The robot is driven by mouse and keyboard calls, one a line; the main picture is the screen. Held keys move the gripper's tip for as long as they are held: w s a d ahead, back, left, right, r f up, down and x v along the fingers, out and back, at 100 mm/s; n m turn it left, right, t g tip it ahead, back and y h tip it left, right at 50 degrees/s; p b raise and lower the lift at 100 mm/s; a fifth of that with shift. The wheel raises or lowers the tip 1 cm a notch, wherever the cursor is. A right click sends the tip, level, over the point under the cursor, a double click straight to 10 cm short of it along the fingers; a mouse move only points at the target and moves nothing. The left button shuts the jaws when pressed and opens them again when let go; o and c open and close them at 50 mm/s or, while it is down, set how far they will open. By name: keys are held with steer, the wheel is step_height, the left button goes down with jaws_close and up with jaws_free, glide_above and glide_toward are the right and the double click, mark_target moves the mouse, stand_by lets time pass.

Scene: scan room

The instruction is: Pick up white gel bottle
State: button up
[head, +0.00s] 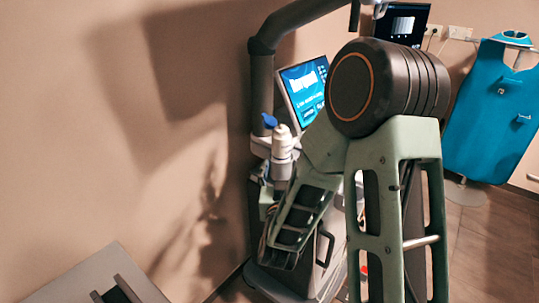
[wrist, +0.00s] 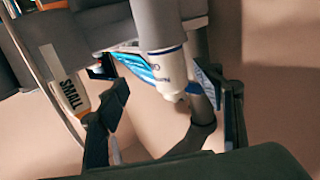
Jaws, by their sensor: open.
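The white gel bottle (head: 282,144) stands upright in a grey cup holder (head: 281,171) on the side of a cart with a screen. In the wrist view, which seems upside down, the bottle (wrist: 167,68) shows blue lettering and a narrow nozzle pointing down in the picture. My gripper (wrist: 160,86) is open, with one dark finger on each side of the bottle in the picture. I see no finger touching it, and I cannot tell how far the bottle sits between the fingers. My arm hides part of the cart in the head view, and I cannot make out the fingers there.
The cart's lit screen (head: 304,88) and post (head: 262,85) are near. A box marked SMALL (wrist: 72,92) lies near the left finger. A blue apron (head: 492,108) hangs at right.

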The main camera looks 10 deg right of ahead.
mark_target(282, 125)
steer(key=w, duration=0.1)
steer(key=w+f, duration=0.1)
steer(key=w, duration=0.1)
steer(key=w+f, duration=0.1)
steer(key=shift+w+a, duration=0.15)
steer(key=shift+a, duration=0.25)
steer(key=shift+w+d+r, duration=0.1)
steer(key=shift+w+d, duration=0.15)
steer(key=shift+w, duration=0.65)
steer(key=shift+w+d+r, duration=0.15)
steer(key=shift+w+d, duration=0.1)
steer(key=shift+w, duration=0.6)
steer(key=shift+w+d+r, duration=0.1)
steer(key=shift+w+d, duration=0.15)
steer(key=shift+w, duration=0.65)
steer(key=c, duration=1.5)
steer(key=shift+o, duration=0.2)
step_height(282, 125, up, 10)
steer(key=shift+r+p, duration=0.1)
steer(key=shift+p, duration=0.7)
